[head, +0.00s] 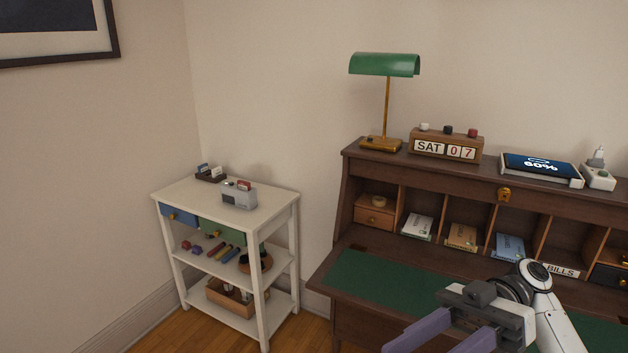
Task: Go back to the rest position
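My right gripper (424,346) comes in from the lower right, in front of the writing desk (350,240). Its two purple fingers are spread apart and point down to the left, with their tips at or past the bottom edge of the picture. I see nothing between the fingers. My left gripper is not in view.
The desk's green writing surface (375,285) is bare where visible. Above it are pigeonholes with booklets and a BILLS label (562,270). A green lamp (385,65), a calendar block (446,148) and a tablet (541,166) stand on top. A white shelf cart (180,195) stands left.

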